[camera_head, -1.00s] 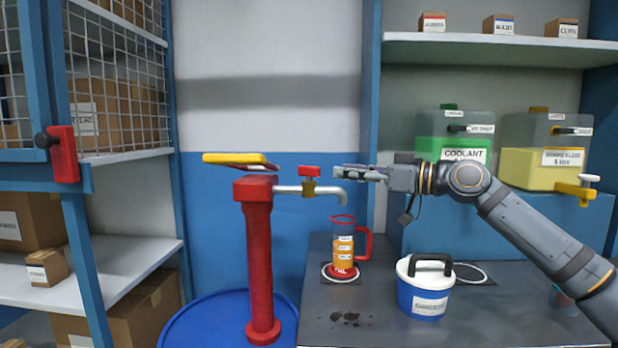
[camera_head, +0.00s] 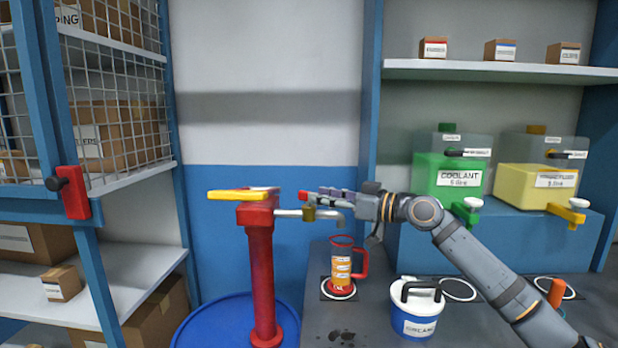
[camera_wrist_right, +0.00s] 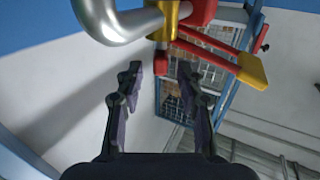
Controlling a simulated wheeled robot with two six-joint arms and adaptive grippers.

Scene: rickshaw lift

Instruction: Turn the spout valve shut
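A red standpipe pump (camera_head: 262,270) with a yellow-ended lever (camera_head: 236,195) stands on a blue drum. Its grey spout (camera_head: 290,213) points right and bends down above a measuring jug. The brass spout valve (camera_head: 308,214) has a small red handle (camera_head: 303,195) on top, partly hidden by my right gripper (camera_head: 318,195). In the right wrist view the gripper (camera_wrist_right: 158,75) is open. The red handle (camera_wrist_right: 161,61) shows ahead, between the fingertips in the picture; I see no clear contact. The spout (camera_wrist_right: 120,22) crosses the top left there. My left gripper is not in view.
The clear jug (camera_head: 341,268) with orange liquid and a red handle stands on the bench under the spout. A white-and-blue lidded bucket (camera_head: 417,312) is at its right, below my right arm. The blue drum rim (camera_head: 190,325) is at lower left. Coolant tank (camera_head: 450,178) stands behind.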

